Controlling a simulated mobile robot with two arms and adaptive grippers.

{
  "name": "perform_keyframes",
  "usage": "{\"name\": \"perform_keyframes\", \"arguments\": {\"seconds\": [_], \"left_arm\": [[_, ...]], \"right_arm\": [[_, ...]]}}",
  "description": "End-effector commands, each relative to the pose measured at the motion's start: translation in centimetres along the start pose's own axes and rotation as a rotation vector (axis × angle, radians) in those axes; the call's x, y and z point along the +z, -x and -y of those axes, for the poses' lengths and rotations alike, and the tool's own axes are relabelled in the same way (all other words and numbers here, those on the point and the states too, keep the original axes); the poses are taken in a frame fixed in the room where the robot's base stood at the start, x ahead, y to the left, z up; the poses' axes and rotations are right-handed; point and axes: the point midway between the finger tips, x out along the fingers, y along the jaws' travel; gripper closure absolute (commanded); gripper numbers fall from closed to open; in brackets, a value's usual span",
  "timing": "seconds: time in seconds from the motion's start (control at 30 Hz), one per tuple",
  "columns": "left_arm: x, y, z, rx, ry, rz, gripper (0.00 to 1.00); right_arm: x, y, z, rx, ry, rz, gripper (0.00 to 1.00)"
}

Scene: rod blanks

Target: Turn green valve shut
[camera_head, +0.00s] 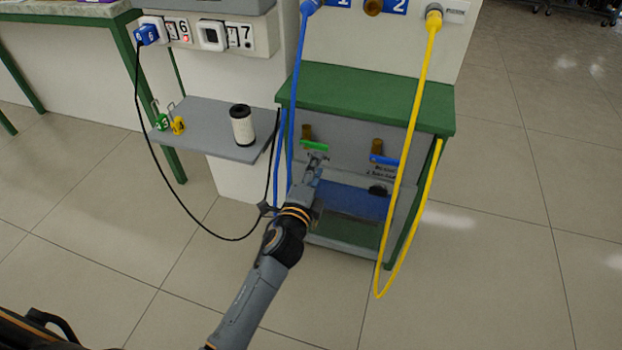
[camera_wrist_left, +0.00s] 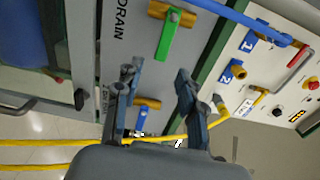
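The green valve handle (camera_head: 314,146) sits on a brass fitting at the front of the green-topped cabinet and lies roughly level. In the left wrist view the green handle (camera_wrist_left: 167,40) hangs from its brass body (camera_wrist_left: 172,14), beside the word DRAIN and running along it. My left gripper (camera_head: 318,158) is just below and in front of the handle in the head view. In the left wrist view my left gripper (camera_wrist_left: 156,75) is open, its fingers spread and empty, with the handle beyond the fingertips. I cannot tell whether they touch. My right gripper is not in view.
A blue valve handle (camera_head: 384,160) is to the right of the green one. A blue hose (camera_head: 295,90) hangs left of it and a yellow hose (camera_head: 412,130) right. A grey shelf (camera_head: 205,143) at left holds a white cylinder (camera_head: 242,125) and small tagged padlocks (camera_head: 177,125).

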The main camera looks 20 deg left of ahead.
Motion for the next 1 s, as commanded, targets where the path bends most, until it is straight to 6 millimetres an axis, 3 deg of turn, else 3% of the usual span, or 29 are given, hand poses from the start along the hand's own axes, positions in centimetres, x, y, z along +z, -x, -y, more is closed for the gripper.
{"name": "perform_keyframes", "arguments": {"seconds": [0.1,0.3,0.87,1.0], "left_arm": [[0.0,2.2,0.0,0.001,-0.001,0.000,0.60],[0.0,4.0,0.0,0.000,0.000,0.000,0.60],[0.1,4.3,-0.1,0.003,0.005,0.004,0.60],[2.1,5.6,-1.3,0.072,0.122,0.074,0.60]], "right_arm": [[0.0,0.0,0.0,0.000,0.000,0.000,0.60],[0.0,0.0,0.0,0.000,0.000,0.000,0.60],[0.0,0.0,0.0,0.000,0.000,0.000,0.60],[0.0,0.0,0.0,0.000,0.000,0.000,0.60]]}}
